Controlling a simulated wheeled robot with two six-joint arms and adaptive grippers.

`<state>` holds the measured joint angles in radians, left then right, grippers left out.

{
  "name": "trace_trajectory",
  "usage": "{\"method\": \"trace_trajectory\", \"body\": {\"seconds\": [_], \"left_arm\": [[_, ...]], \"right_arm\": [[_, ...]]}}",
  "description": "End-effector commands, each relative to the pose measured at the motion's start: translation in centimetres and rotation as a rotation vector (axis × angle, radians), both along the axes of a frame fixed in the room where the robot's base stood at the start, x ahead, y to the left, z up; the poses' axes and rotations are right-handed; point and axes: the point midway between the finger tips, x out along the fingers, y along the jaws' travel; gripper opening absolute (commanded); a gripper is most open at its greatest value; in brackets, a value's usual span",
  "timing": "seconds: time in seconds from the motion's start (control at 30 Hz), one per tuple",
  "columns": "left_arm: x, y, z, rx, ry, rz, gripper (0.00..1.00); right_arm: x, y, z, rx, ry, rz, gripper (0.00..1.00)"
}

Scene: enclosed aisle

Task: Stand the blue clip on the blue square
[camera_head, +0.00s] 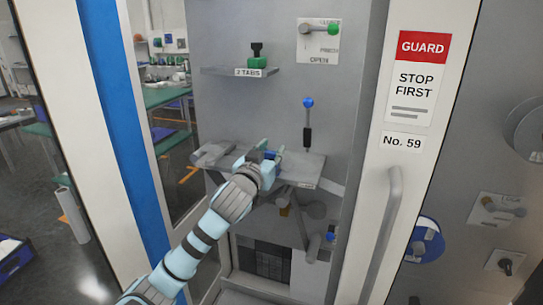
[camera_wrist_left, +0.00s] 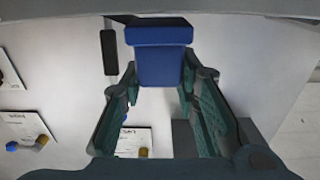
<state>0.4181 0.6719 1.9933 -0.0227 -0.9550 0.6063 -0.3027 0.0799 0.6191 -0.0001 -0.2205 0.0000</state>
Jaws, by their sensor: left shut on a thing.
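The blue clip (camera_wrist_left: 160,62) is held between the two fingertips of my left gripper (camera_wrist_left: 159,85) in the left wrist view. It has a wide dark-blue upper part and a narrower blue body. In the head view, my left gripper (camera_head: 266,155) is over the grey shelf inside the enclosure, and only a little blue of the clip (camera_head: 271,154) shows between the fingers. I cannot tell whether the clip touches the shelf. I cannot make out the blue square in either view. My right gripper is not in view.
The grey shelf (camera_head: 307,169) has a blue-knobbed lever (camera_head: 307,124) behind it. A small upper shelf (camera_head: 218,71) carries a green and black piece (camera_head: 257,58). The white door post with a handle (camera_head: 384,235) stands to the right, and a blue-edged frame (camera_head: 125,120) to the left.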

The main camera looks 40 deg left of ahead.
Motion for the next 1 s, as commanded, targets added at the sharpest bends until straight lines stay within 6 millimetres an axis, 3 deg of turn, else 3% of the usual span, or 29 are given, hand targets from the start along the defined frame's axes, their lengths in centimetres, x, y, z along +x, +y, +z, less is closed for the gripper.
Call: {"method": "trace_trajectory", "body": {"seconds": [0.17,0.2,0.33,0.73,0.87,1.0], "left_arm": [[0.0,-0.1,-0.4,0.001,-0.002,-0.001,0.00],[0.1,-0.1,-0.4,0.000,-0.001,-0.002,0.30],[0.1,-0.1,-0.4,0.000,-0.001,-0.002,0.48],[-0.8,-0.4,-0.4,0.004,-0.002,-0.004,0.48],[-3.2,-1.3,-0.5,0.006,0.000,-0.006,0.48],[-6.9,-2.6,-0.6,0.010,0.001,-0.005,0.48]], "right_arm": [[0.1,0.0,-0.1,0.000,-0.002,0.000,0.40],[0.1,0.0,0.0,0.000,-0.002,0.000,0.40],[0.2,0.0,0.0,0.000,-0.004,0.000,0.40],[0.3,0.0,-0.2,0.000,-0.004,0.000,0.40],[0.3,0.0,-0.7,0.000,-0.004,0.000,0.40],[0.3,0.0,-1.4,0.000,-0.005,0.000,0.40]]}}
